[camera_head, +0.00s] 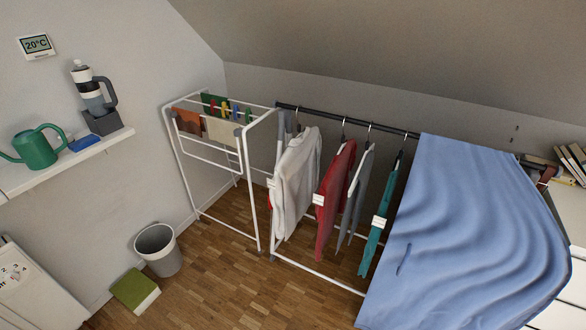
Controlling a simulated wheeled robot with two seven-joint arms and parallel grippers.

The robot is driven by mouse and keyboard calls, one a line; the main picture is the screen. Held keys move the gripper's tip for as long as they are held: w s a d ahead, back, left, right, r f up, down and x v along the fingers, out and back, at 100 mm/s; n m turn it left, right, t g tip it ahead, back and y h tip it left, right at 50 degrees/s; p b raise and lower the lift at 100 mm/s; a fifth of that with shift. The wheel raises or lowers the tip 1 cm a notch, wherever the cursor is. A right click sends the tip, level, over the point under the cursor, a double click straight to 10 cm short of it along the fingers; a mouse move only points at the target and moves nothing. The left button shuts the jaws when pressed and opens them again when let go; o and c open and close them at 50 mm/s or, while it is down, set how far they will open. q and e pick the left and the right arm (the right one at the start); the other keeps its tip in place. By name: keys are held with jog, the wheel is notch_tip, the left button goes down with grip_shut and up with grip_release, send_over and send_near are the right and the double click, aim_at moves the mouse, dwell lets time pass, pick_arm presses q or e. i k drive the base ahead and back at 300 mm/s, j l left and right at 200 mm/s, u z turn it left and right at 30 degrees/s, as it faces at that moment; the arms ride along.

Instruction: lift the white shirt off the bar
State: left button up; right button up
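The white shirt (296,183) hangs on a hanger from the dark bar (346,121), near the bar's left end. Its hook goes over the bar. A red shirt (334,195) hangs just to its right, with a small gap at the top. A grey garment hangs behind it to the left, partly hidden by it. Neither of my grippers is in view.
A grey garment (357,195) and a teal one (380,222) hang farther right. A blue sheet (455,235) covers the bar's right end. A drying rack (247,185) stands close on the left. A bin (158,250) and a green book (134,291) are on the floor.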

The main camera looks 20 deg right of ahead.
aim_at(293, 185)
jog(key=i+z, duration=0.4)
jog(key=i+j+z, duration=0.15)
jog(key=z, duration=0.2)
jog(key=i+j+z, duration=0.25)
jog(key=z, duration=0.15)
jog(key=i+j+z, duration=0.4)
